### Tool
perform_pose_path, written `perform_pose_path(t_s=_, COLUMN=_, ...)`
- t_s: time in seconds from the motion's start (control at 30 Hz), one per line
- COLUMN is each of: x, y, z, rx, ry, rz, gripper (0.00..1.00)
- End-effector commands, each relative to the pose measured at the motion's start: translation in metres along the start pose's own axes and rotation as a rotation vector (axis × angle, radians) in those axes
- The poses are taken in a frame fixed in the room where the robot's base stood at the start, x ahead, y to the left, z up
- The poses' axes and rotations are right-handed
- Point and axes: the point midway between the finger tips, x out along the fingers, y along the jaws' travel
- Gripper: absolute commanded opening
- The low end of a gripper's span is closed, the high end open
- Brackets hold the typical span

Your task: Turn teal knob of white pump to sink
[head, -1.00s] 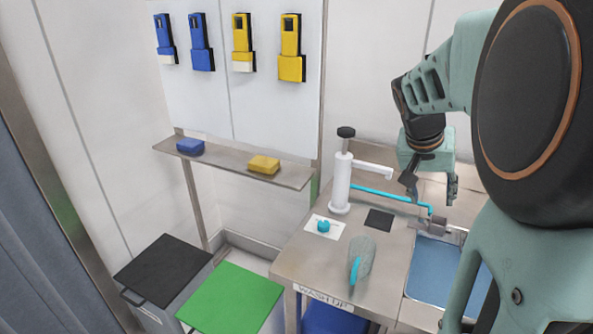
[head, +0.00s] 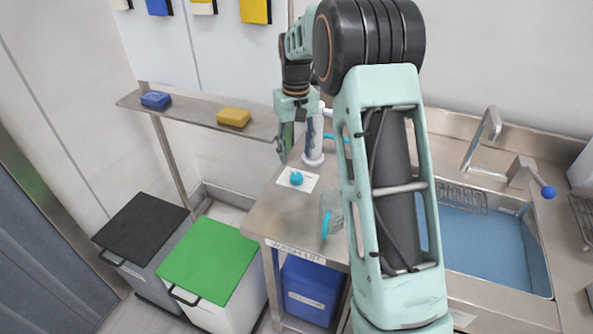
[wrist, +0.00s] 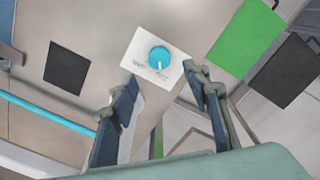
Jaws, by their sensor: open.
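The teal knob (head: 296,178) sits on a white plate (head: 308,183) on the steel counter, in front of the white pump (head: 313,150), which is partly hidden behind my arm. In the wrist view the teal knob (wrist: 159,57) shows a pale pointer mark, and its white plate (wrist: 140,45) carries small print too blurred to read. My gripper (head: 286,152) points down above and a little behind the knob, apart from it. In the wrist view my gripper (wrist: 161,80) is open and empty, with the knob just beyond its fingertips. The sink (head: 485,245) is at the right.
A clear jug with a teal handle (head: 328,218) stands near the counter's front edge. A dark square (wrist: 67,68) lies on the counter beside the plate. A shelf with a blue sponge (head: 156,100) and a yellow sponge (head: 234,117) is at the left, behind the green-lidded bin (head: 208,260).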

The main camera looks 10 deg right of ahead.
Motion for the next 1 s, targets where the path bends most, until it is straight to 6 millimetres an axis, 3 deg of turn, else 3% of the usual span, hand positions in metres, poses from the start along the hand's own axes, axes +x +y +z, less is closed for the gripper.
perform_pose_path(t_s=0.2, x=0.043, y=0.001, z=0.001, rx=0.001, ry=-0.003, rz=0.001, gripper=0.44)
perform_pose_path(t_s=0.4, x=0.069, y=0.001, z=0.001, rx=0.002, ry=-0.002, rz=0.002, gripper=0.44)
perform_pose_path(t_s=0.8, x=0.077, y=0.001, z=0.000, rx=0.002, ry=0.001, rz=0.003, gripper=0.44)
perform_pose_path(t_s=1.0, x=0.077, y=0.001, z=0.000, rx=0.002, ry=0.001, rz=0.003, gripper=0.23)
